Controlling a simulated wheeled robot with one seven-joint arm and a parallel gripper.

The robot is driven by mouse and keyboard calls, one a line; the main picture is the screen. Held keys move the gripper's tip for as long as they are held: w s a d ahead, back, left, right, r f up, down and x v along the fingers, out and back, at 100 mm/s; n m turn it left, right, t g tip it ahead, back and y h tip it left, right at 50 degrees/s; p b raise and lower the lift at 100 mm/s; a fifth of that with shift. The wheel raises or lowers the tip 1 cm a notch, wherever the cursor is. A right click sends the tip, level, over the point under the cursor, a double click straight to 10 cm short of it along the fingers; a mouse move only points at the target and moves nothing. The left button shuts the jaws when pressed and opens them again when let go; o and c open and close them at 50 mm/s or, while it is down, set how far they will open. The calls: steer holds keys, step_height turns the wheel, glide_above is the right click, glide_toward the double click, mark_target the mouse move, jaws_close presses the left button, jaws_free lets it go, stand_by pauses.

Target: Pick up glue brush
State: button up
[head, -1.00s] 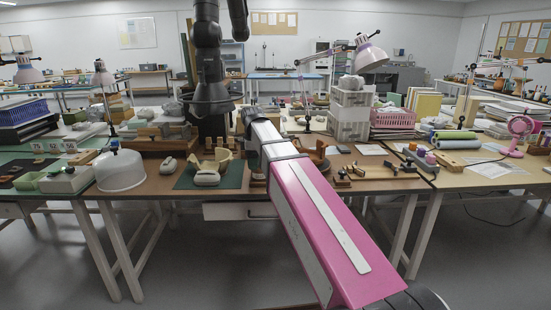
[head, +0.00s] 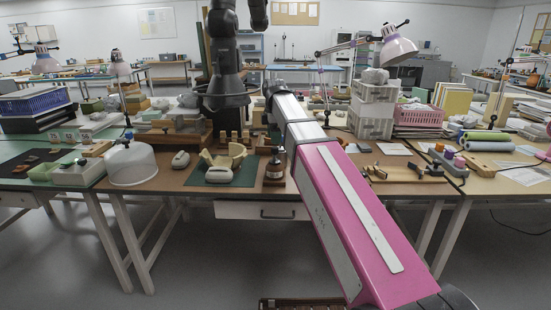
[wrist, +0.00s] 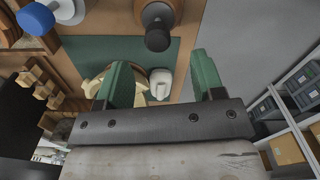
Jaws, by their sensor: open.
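A brown pot with a dark upright piece (head: 274,170) stands at the right edge of the green mat in the head view. In the wrist view its dark round top (wrist: 158,38) shows near the upper edge; I take this for the glue brush's handle end, but the bristles are hidden. My gripper (wrist: 160,65) has two green fingers spread wide apart with nothing held between them. The dark top lies beyond the fingertips, roughly centred between them and apart from them. In the head view the gripper cannot be made out behind my pink and white arm.
A pale, incomplete bowl (head: 222,157) and a white rounded piece (head: 219,174) sit on the green mat (head: 246,175). A white dome (head: 131,165) stands to the left. A blue knob (wrist: 35,18) shows in the wrist view. Wooden pieces (head: 400,170) lie to the right.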

mark_target(274, 147)
steer(key=shift+w+f, duration=0.1)
steer(key=shift+f, duration=3.5)
steer(key=c, duration=0.8)
